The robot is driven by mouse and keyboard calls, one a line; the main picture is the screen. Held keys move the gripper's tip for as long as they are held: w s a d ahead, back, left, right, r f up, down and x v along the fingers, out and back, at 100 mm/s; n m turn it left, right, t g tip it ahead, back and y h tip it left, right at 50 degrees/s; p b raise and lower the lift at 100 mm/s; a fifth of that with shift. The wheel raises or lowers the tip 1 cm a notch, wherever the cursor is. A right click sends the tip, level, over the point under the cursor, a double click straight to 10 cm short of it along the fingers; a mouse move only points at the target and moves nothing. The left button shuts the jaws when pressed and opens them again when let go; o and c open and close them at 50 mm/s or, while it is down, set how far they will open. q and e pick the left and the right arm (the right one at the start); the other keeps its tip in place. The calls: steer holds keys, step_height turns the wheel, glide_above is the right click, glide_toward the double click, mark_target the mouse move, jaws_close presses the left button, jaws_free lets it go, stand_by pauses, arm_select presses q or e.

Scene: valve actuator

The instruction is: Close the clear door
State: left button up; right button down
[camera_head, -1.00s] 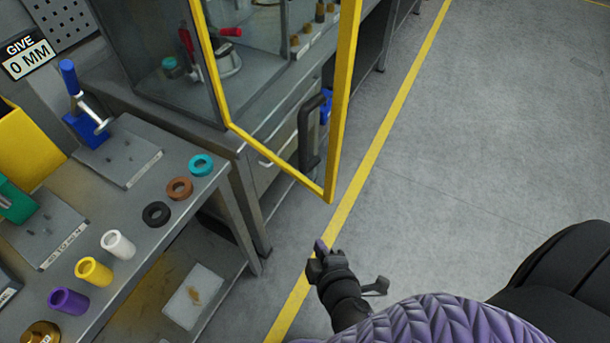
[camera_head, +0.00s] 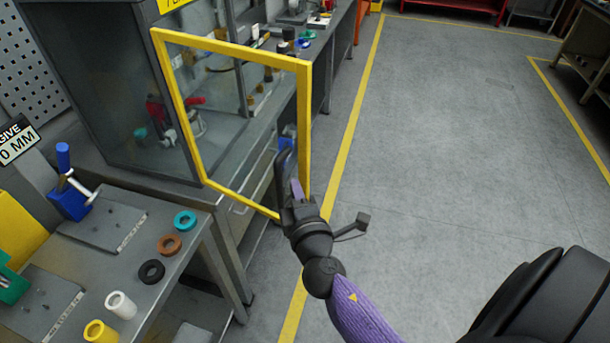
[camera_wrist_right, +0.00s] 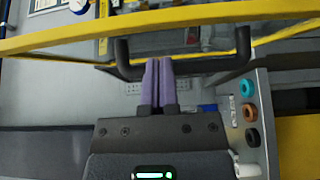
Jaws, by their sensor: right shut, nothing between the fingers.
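The clear door (camera_head: 305,110) has a yellow frame and stands open, swung out from the grey cabinet (camera_head: 130,120) at the back left. Its black handle (camera_head: 281,172) is near the free edge, low down. My right gripper (camera_head: 297,188) is at the lower free corner of the door, beside the handle. In the right wrist view the purple fingers (camera_wrist_right: 159,82) are together and empty, pointing between the two ends of the black handle (camera_wrist_right: 243,45). The yellow frame (camera_wrist_right: 200,14) crosses above them. I cannot tell whether the fingers touch the door. My left gripper is not in view.
A workbench at the left holds several rings, including a teal one (camera_head: 185,221), and cups such as a white one (camera_head: 121,305). A blue-handled press (camera_head: 66,190) stands behind them. Grey floor (camera_head: 450,150) to the right is open.

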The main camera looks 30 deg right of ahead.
mark_target(302, 170)
steer(key=shift+w+d, duration=0.3)
steer(key=shift+d, duration=0.35)
steer(key=shift+w+d, duration=0.25)
steer(key=shift+d, duration=0.4)
steer(key=shift+d, duration=0.1)
